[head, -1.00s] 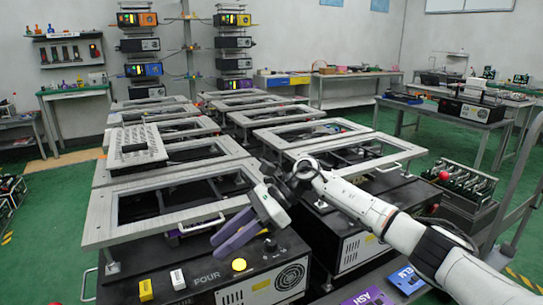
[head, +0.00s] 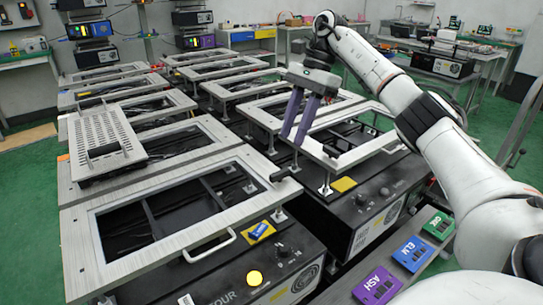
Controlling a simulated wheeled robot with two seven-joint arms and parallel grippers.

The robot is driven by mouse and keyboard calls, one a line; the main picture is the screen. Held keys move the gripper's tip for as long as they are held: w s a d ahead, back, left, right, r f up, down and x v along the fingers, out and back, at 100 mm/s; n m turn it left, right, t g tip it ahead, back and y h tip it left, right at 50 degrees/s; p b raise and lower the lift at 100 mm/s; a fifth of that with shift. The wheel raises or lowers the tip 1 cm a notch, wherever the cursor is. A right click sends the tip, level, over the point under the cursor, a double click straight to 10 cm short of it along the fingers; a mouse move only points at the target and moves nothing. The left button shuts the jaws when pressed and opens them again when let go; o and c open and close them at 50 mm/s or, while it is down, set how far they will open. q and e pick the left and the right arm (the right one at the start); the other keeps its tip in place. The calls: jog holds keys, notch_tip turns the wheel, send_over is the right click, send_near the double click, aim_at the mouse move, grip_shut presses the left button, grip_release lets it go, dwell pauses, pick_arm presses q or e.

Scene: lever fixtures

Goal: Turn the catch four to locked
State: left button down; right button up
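I cannot tell which fitting is catch four. A small blue lever on a yellow plate (head: 260,231) sits at the front edge of the near frame, beside its handle. Another yellow plate (head: 344,184) lies at the front of the frame to the right. My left gripper is not in view.
Metal frames (head: 150,249) on black boxes stand in two rows, with a narrow gap between. A grey slotted panel (head: 101,146) lies across the left row. ASH (head: 377,286), ELM (head: 412,253) and OAK (head: 438,226) tiles sit on a ledge at right.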

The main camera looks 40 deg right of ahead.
aim_at(281, 172)
jog(key=x, duration=0.9)
jog(key=shift+s+a+f, duration=0.1)
jog(key=shift+s+f, duration=0.05)
jog(key=shift+s, duration=0.1)
grip_shut()
